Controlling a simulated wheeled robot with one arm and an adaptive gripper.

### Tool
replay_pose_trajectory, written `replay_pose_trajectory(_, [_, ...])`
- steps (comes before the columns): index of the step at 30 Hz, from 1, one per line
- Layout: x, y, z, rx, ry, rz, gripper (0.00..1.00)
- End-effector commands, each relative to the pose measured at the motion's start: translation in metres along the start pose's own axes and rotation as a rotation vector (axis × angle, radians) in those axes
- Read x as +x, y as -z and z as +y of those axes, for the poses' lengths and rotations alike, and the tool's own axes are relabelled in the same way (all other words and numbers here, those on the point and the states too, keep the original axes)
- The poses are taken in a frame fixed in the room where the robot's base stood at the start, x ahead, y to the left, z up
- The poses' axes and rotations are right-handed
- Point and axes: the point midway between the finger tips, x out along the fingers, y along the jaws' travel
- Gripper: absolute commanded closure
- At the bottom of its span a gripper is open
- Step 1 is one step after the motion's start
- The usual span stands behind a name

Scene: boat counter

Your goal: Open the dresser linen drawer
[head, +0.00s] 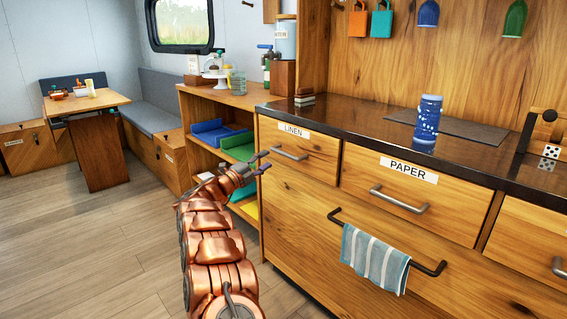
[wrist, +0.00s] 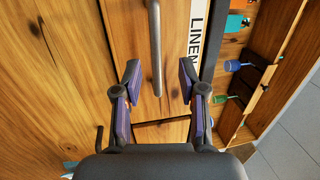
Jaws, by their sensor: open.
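The linen drawer (head: 294,143) is the small wooden front at the left end of the dresser, under the dark top. It looks shut. Its label reads LINEN (head: 294,130), and the label also shows in the wrist view (wrist: 197,30). Its grey bar handle (head: 289,153) sits below the label. My gripper (head: 261,163) is just left of the handle in the head view. In the wrist view my gripper (wrist: 158,82) is open, with one finger on each side of the handle (wrist: 155,45). I cannot tell whether a finger touches it.
The PAPER drawer (head: 405,192) is to the right. Below, a dark rail (head: 427,267) carries a striped towel (head: 375,258). A blue patterned cup (head: 428,118) stands on the dresser top. Open shelves with coloured trays (head: 218,134) are at the left. The floor at left is clear.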

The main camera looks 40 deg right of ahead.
Motion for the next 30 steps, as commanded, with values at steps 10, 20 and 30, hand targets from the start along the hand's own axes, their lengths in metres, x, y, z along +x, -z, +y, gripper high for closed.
replay_pose_trajectory(10, [0.025,0.015,0.008,0.01,0.013,0.055,0.59])
replay_pose_trajectory(20, [0.066,0.016,0.008,0.006,0.014,0.053,0.59])
replay_pose_trajectory(30, [0.082,0.017,0.006,0.009,0.013,0.052,0.59])
